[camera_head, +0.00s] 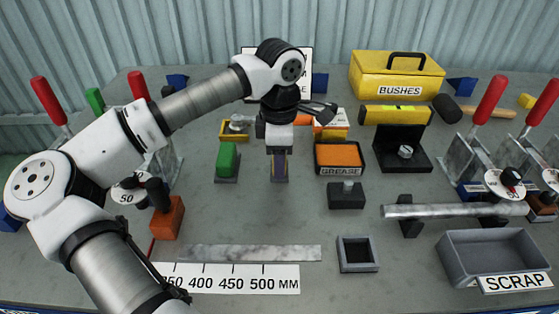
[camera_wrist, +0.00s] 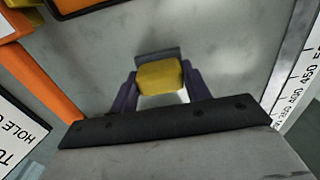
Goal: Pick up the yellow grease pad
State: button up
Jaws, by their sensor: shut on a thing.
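The yellow grease pad (camera_wrist: 160,77) is between the two purple fingers of my gripper (camera_wrist: 160,90) in the wrist view. The fingers touch it on both sides. A grey plate (camera_wrist: 158,53) shows just beyond the pad. In the head view my gripper (camera_head: 279,168) points down at the middle of the bench, and its fingers hide most of the pad. I cannot tell whether the pad is clear of the bench.
A green block (camera_head: 228,158) stands left of my gripper. The orange tray labelled GREASE (camera_head: 340,171) is close on the right. A dark block (camera_head: 346,199), metal strip (camera_head: 240,253) and ruler (camera_head: 230,278) lie nearer. A grey SCRAP bin (camera_head: 490,258) is front right.

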notch_tip(320, 180, up, 19)
jog(key=shift+p, duration=0.3)
jog(key=o, duration=0.5)
jog(key=c, duration=0.3)
